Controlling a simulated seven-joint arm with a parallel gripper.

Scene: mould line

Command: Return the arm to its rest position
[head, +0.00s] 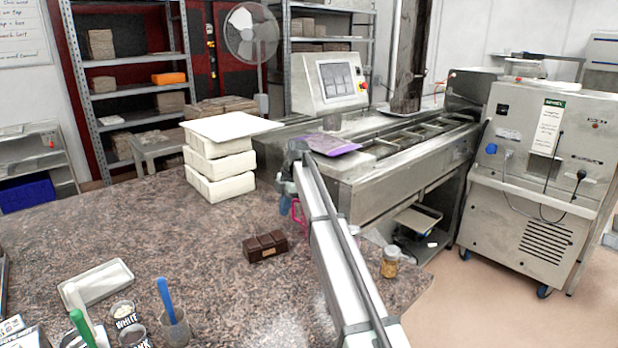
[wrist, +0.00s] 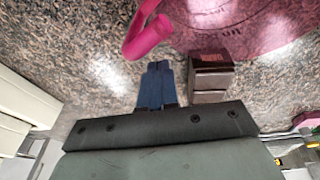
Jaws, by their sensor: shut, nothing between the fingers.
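My arm (head: 340,255) reaches from the lower right up across the speckled stone counter (head: 150,220). My gripper (head: 285,204) hangs at its far end above the counter; its blue fingers also show in the wrist view (wrist: 157,85). The fingers are shut together with nothing between them. A dark brown chocolate-like block (head: 265,247) lies on the counter, apart from the gripper; it also shows beside the fingers in the wrist view (wrist: 212,78). A pink loop-shaped piece (wrist: 148,37) is close to the fingertips; in the head view the arm partly hides it.
A stack of white blocks (head: 218,165) stands behind the gripper at left. A small jar (head: 389,262) stands right of my arm. A white tray (head: 97,283) and cups with blue (head: 166,298) and green handles are at front left. The counter's middle left is clear.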

